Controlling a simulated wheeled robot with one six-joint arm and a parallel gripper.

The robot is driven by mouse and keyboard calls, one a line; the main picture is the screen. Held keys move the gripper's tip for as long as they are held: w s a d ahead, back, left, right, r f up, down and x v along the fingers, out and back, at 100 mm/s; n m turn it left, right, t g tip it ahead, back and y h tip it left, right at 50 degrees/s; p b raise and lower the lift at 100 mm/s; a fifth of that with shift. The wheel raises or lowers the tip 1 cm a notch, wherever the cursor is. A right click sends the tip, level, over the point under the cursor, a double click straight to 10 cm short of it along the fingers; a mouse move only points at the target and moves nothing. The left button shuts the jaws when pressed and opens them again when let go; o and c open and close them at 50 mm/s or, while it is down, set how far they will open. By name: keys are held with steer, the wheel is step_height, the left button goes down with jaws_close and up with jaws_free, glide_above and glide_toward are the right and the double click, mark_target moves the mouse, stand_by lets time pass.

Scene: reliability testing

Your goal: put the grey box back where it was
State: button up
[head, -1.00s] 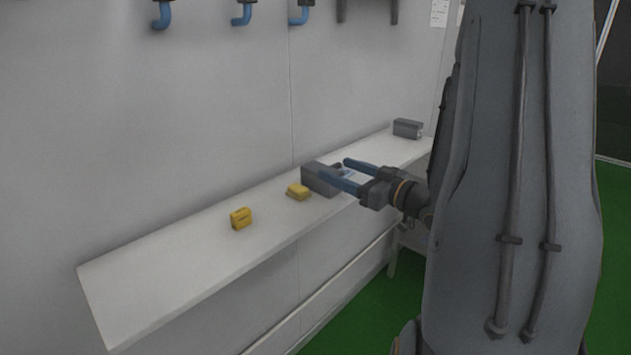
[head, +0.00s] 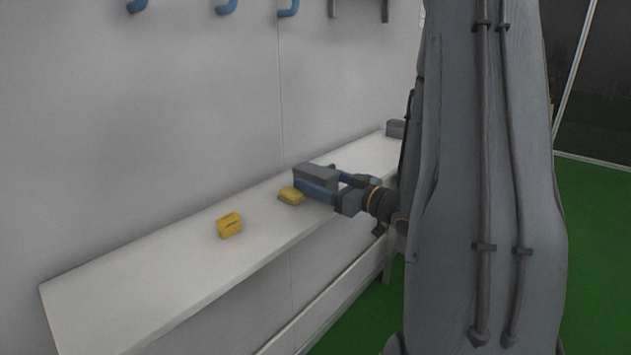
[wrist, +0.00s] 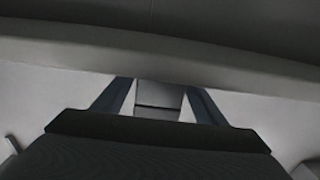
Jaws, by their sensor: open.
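A grey box (head: 316,174) stands on the white shelf (head: 150,270) along the wall. My gripper (head: 321,183) has two blue fingers and reaches the box from the right. Its near finger passes in front of the box's lower face, and its far finger is at the box's right. In the wrist view the box (wrist: 159,96) shows between the two spread fingers (wrist: 160,100), with a gap visible on each side. The gripper is open. A second grey box (head: 396,129) stands at the shelf's far end, partly hidden by my arm.
A yellow block (head: 291,195) sits close to the left of the nearer grey box. Another yellow block (head: 229,225) is further left. The shelf's near left part is bare. Blue hooks (head: 288,8) hang on the wall above.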

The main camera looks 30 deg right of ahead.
mark_target(304, 170)
steer(key=x, duration=0.1)
steer(key=p+x, duration=0.1)
steer(key=x, duration=0.3)
steer(key=shift+d+r, duration=0.1)
steer(key=shift+r, duration=0.3)
steer(key=c, duration=1.5)
steer(key=shift+c, duration=0.5)
steer(key=shift+r, duration=0.15)
